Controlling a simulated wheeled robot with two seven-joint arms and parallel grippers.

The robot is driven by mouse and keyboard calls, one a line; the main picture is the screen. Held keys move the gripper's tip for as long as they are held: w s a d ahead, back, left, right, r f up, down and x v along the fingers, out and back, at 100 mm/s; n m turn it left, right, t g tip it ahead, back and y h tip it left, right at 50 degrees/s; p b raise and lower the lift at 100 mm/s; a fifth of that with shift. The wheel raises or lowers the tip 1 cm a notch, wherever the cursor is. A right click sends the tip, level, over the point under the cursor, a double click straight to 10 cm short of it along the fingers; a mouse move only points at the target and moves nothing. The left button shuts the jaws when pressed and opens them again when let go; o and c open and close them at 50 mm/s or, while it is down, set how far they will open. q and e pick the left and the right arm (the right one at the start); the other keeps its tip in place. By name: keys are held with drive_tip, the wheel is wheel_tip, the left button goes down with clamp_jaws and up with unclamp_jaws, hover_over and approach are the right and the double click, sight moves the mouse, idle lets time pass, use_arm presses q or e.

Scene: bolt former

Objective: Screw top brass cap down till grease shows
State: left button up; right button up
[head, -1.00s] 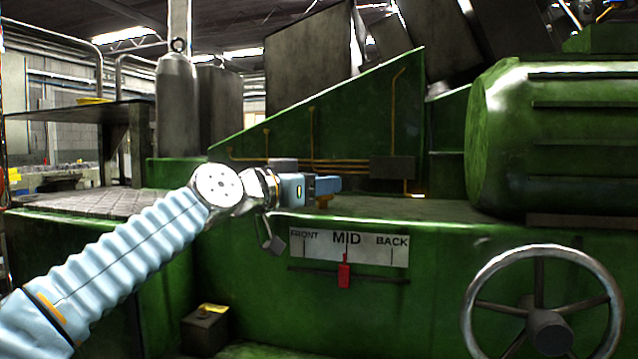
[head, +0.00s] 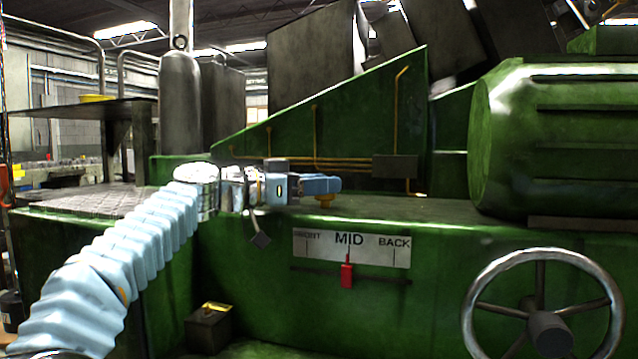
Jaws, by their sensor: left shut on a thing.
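My left gripper (head: 322,185) reaches in from the left over the green machine's ledge, its blue fingers level and pointing right. It is shut on the brass cap (head: 325,202), a small piece that shows just under the fingertips. The fingers hide most of the cap, and I cannot make out its thread or any grease. My right gripper is not in view.
Brass pipes (head: 345,165) and a grey block (head: 395,167) lie behind the gripper on the sloped green wall. Below are a FRONT-MID-BACK plate (head: 350,258) with a red pointer (head: 346,272) and a handwheel (head: 541,255). A large green drum (head: 550,140) stands right.

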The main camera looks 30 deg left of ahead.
use_arm(q)
drive_tip(key=shift+f, duration=0.2)
drive_tip(key=o, duration=1.1)
drive_tip(key=shift+c, duration=0.2)
drive_tip(key=shift+r, duration=0.1)
drive_tip(key=b+v, duration=0.2)
drive_tip(key=v, duration=1.2)
